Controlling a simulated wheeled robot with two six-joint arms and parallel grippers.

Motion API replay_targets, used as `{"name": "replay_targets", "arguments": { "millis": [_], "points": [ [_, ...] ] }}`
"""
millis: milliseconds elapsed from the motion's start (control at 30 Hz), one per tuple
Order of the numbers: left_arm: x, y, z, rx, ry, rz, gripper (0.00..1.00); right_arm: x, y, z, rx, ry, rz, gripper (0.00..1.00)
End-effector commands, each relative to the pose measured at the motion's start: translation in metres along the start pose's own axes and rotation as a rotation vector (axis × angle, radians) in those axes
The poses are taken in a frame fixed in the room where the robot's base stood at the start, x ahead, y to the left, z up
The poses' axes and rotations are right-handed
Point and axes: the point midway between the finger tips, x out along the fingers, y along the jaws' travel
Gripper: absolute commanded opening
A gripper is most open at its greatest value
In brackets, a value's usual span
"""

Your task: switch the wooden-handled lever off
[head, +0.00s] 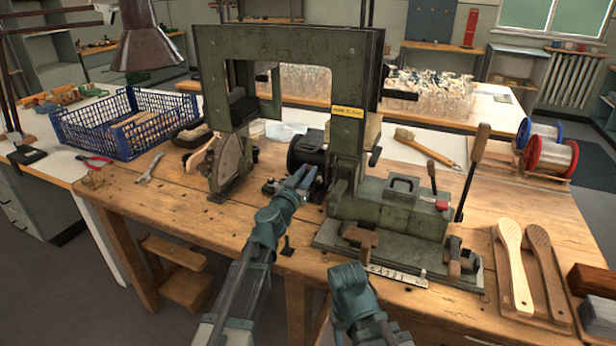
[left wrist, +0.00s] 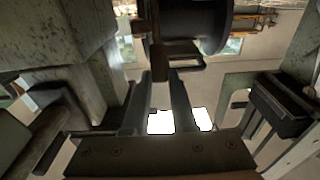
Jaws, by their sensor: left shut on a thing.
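My left gripper (head: 304,174) reaches in under the green machine frame, beside the black motor-like drum (head: 308,150). In the left wrist view, my left gripper (left wrist: 160,92) is shut on a narrow brown handle (left wrist: 160,96), which stands upright between the fingers below the drum (left wrist: 195,22). It looks like the wooden handle of a lever; in the head view the fingers hide it. Another tall lever with a wooden grip (head: 480,143) leans at the machine's right side, away from my grippers. My right arm shows at the bottom, but its gripper cannot be made out.
The green machine (head: 390,205) fills the bench middle, its frame arching above my left arm. A blue crate (head: 125,125), a wrench (head: 150,167) and red pliers (head: 95,161) lie left. Wooden brush backs (head: 513,262) and wire spools (head: 549,155) are right. The front-left bench is mostly clear.

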Motion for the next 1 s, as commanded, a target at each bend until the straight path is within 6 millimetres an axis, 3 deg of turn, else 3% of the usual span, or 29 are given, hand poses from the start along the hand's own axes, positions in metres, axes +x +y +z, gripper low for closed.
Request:
{"name": "replay_targets", "arguments": {
  "millis": [500,533,667,700,1000],
  "points": [
    [-0.0037,0.0014,0.0011,0.004,0.028,0.0,0.0,0.0074,-0.0007,-0.0004,0.0,0.0,0.0,0.5],
    [-0.0037,0.0014,0.0011,0.004,0.028,0.0,0.28,0.0074,-0.0007,-0.0004,0.0,0.0,0.0,0.5],
    [-0.0036,0.0009,0.0011,0.003,0.028,-0.001,0.51,0.0073,-0.0007,-0.0004,0.0,0.0,0.0,0.5],
    [-0.0036,0.0007,0.0011,0.003,0.028,-0.002,0.55,0.0073,-0.0007,-0.0004,0.0,0.0,0.0,0.5],
    [-0.0052,-0.0007,0.0012,0.003,0.027,-0.003,0.55,0.0075,-0.0007,-0.0005,0.0,0.0,0.0,0.5]
  ]
}}
